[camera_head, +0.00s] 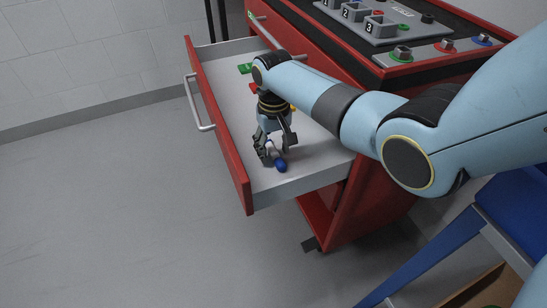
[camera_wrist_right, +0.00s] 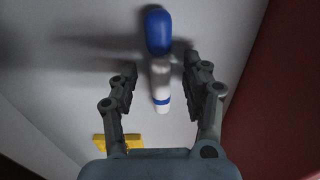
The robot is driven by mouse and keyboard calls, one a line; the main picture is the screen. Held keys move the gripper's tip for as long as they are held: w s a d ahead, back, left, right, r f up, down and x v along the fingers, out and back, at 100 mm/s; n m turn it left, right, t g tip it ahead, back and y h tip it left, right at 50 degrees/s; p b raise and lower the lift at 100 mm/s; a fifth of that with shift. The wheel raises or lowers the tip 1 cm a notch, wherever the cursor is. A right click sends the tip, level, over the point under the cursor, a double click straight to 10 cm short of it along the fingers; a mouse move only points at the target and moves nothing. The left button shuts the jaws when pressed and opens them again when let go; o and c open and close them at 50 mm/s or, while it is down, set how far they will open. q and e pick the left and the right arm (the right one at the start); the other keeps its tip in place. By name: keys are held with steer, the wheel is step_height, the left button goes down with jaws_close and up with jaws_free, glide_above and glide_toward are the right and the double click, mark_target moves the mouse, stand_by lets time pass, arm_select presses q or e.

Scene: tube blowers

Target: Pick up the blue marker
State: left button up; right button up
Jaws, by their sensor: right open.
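The blue marker (camera_head: 281,165) has a blue cap and a white body and is in the open drawer (camera_head: 310,177) of the red cabinet. In the right wrist view the marker (camera_wrist_right: 159,72) lies between the two fingers, with its blue cap beyond the fingertips. My right gripper (camera_head: 276,148) reaches down into the drawer at the marker. In the right wrist view my right gripper (camera_wrist_right: 158,80) is open, with visible gaps on both sides of the marker. My left gripper is not in view.
A green block (camera_head: 245,68) and a red piece (camera_head: 254,88) lie farther back in the drawer. A yellow block (camera_wrist_right: 118,143) lies near the gripper's base. The drawer's red front (camera_head: 218,125) stands close beside the gripper. The cabinet top (camera_head: 440,62) holds numbered fixtures.

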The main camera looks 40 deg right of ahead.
steer(key=shift+r, duration=0.15)
jaws_close()
